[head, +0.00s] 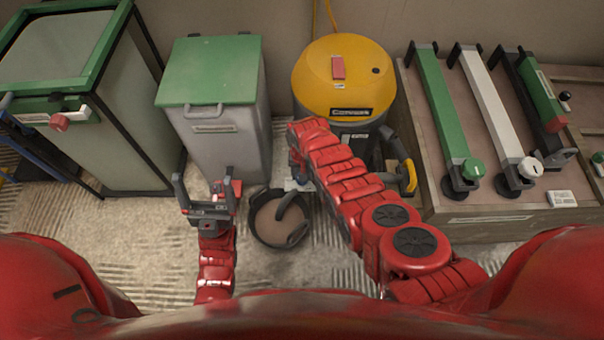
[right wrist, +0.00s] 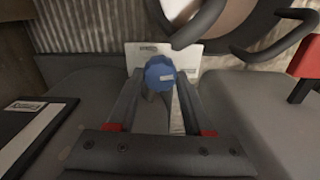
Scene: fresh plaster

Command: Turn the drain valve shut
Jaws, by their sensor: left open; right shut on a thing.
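The drain valve's blue knob (right wrist: 160,73) sits between the two fingers of my right gripper (right wrist: 160,82) in the right wrist view, with a pale plate (right wrist: 193,56) behind it. The gripper is shut on the knob; how far the valve is turned I cannot tell. In the head view my right arm hides most of this spot, in front of the yellow-topped machine (head: 343,77). A dark bucket (head: 258,232) with a hose curving into it stands on the floor just left of that arm. My left gripper (head: 204,178) is open and empty, left of the bucket.
A grey bin with a green lid (head: 210,72) stands behind my left gripper. A green-framed glass cabinet (head: 120,120) is at the left. A low bench (head: 490,222) with long green, white and black tools stands at the right. Floor (head: 110,222) at front left is clear.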

